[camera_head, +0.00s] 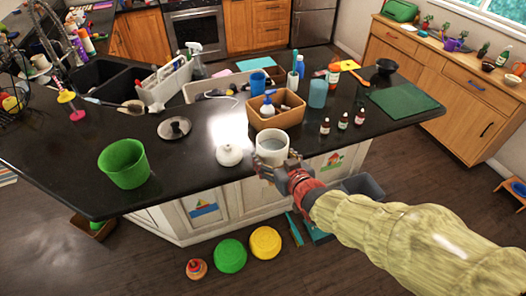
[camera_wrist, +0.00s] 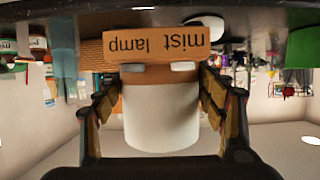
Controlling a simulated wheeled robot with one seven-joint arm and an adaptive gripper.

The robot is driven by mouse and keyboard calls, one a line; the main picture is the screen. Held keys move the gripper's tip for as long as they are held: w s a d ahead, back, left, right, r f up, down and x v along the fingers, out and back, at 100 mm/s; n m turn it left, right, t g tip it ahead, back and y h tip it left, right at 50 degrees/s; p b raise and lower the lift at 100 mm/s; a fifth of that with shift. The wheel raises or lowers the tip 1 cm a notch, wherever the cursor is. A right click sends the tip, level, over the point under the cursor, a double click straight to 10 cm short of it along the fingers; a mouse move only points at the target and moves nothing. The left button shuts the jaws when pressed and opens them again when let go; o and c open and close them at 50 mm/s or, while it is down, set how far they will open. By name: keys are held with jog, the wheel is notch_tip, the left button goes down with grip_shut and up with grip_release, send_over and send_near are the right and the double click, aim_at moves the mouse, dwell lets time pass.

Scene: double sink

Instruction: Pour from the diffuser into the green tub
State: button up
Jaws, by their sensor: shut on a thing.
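The diffuser (camera_head: 271,146) is a white cup-like vessel with an open top and a greyish liquid inside, near the counter's front edge. My gripper (camera_head: 268,164) is shut around it from the front. In the upside-down wrist view, its white body (camera_wrist: 160,118) sits between the fingers, above an orange-brown base (camera_wrist: 155,47) lettered "mist lamp". It looks upright; I cannot tell whether its base touches the counter. The green tub (camera_head: 125,168) stands open on the counter to the left, apart from the diffuser.
A white domed lid (camera_head: 229,155) lies just left of the diffuser, and a metal pot lid (camera_head: 174,128) farther back. A brown bin (camera_head: 276,119) with bottles stands behind. Small dark bottles (camera_head: 343,120) stand at right. The counter between white lid and tub is clear.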

jog(key=w+d+f+m+h, duration=0.3)
jog(key=d+f, duration=0.7)
jog(key=f, duration=0.1)
jog(key=shift+d+f+t+h, duration=0.2)
jog(key=shift+d+t+h, duration=0.1)
jog(key=shift+h, duration=0.1)
jog(key=shift+s, duration=0.1)
